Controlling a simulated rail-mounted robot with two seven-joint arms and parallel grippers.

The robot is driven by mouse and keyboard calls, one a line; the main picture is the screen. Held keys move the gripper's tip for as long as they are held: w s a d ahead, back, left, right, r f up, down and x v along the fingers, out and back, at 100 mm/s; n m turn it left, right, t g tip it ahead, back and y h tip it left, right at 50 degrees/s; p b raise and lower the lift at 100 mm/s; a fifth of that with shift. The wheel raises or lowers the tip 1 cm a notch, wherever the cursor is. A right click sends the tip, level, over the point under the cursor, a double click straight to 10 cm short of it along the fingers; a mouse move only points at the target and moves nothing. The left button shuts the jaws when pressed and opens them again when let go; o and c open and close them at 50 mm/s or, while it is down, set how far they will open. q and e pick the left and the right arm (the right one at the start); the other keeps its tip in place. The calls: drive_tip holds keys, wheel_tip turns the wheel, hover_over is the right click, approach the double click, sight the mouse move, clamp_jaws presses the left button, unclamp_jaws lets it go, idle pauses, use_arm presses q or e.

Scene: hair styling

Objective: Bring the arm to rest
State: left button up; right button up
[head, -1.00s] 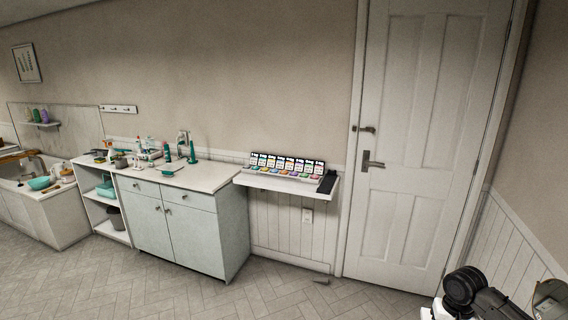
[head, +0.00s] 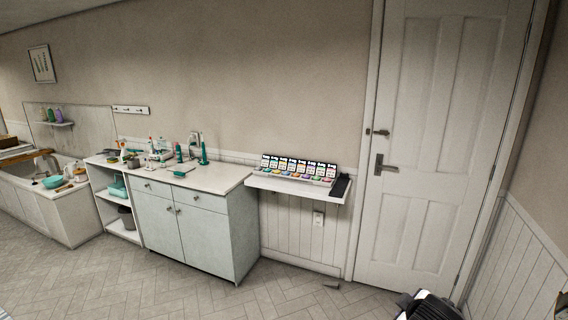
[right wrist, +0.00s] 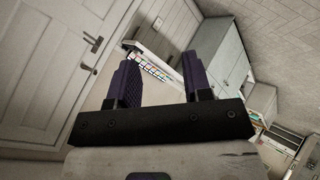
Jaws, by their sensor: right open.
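My right gripper (right wrist: 158,84) shows in the right wrist view with its two dark fingers spread apart. Nothing is between the fingers, and they point out into the room toward the wall shelf and the cabinet. In the head view only a dark and white part of my own body shows at the bottom right edge. No gripper can be made out there. My left gripper is not in view.
A white door (head: 435,150) stands at the right. A wall shelf (head: 290,188) carries a row of colour samples (head: 297,171). A cabinet (head: 195,225) with bottles on top stands left of it.

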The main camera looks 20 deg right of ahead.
drive_tip(key=s+a+f+t+y+p, duration=0.1)
drive_tip(key=s+a+f, duration=0.2)
drive_tip(key=s+a, duration=0.4)
drive_tip(key=s+a+f+t+y+p, duration=0.1)
drive_tip(key=s+a+f+y, duration=0.15)
drive_tip(key=s+a, duration=0.4)
drive_tip(key=s+a+f+m+g, duration=0.1)
drive_tip(key=s+a+f+g, duration=0.2)
drive_tip(key=s+f, duration=0.3)
drive_tip(key=s+a+f+m+g+y+p, duration=0.1)
drive_tip(key=s+a+f+g, duration=0.2)
drive_tip(key=s, duration=0.9)
wheel_tip(320, 180, down, 4)
drive_tip(key=shift+s+a+r, duration=0.15)
drive_tip(key=shift+s+a, duration=0.05)
drive_tip(key=shift+a, duration=0.9)
drive_tip(key=shift+m+y, duration=0.25)
drive_tip(key=shift+m, duration=0.05)
